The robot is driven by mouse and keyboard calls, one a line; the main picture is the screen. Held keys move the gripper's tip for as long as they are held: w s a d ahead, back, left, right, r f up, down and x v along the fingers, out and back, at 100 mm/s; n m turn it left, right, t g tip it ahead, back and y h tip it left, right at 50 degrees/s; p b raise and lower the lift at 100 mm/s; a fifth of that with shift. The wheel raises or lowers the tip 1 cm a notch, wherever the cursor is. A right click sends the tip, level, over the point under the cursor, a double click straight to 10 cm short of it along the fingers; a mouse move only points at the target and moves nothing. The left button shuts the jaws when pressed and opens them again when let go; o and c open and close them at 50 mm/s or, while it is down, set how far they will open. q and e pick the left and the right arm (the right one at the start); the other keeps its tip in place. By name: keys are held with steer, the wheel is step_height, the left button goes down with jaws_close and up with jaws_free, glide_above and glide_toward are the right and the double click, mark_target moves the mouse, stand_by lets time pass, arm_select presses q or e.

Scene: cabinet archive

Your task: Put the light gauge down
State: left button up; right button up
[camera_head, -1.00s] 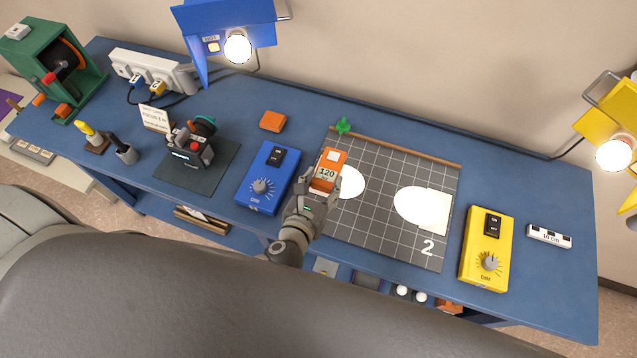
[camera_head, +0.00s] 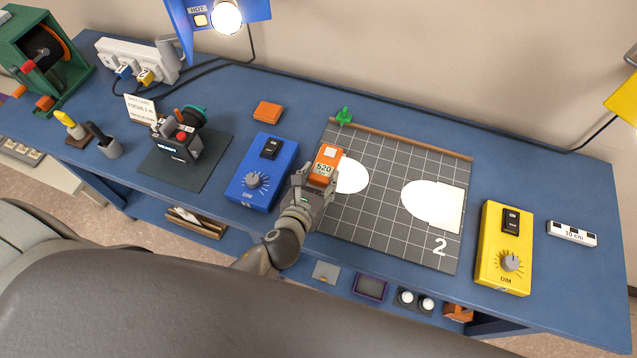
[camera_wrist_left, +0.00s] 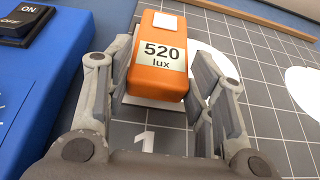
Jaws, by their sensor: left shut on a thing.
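The light gauge (camera_head: 326,165) is an orange block with a white square on top and a label reading 520, "520 lux" in the left wrist view (camera_wrist_left: 158,60). My left gripper (camera_head: 318,185) is shut on it, with a finger on each side in the left wrist view (camera_wrist_left: 160,90). The gauge is over the left part of the dark grid board (camera_head: 385,235), near the mark 1. I cannot tell whether its base touches the board. A white edge shows beneath it. My right gripper is not in view.
A blue dimmer box (camera_head: 262,170) stands close to the left of the gripper. A yellow dimmer box (camera_head: 505,250) stands right of the board. Two bright light patches lie on the board, the right one overlapping a white card (camera_head: 447,208). A lit blue lamp (camera_head: 228,15) is above.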

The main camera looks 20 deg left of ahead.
arm_select(q)
steer(key=o, duration=1.2)
steer(key=shift+f, duration=0.1)
steer(key=shift+r, duration=0.25)
steer(key=shift+s, duration=0.35)
steer(key=b+v, duration=0.1)
steer(key=v, duration=0.9)
steer(key=shift+s+a+r, duration=0.1)
steer(key=shift+s+r, duration=0.2)
steer(key=shift+s, duration=0.3)
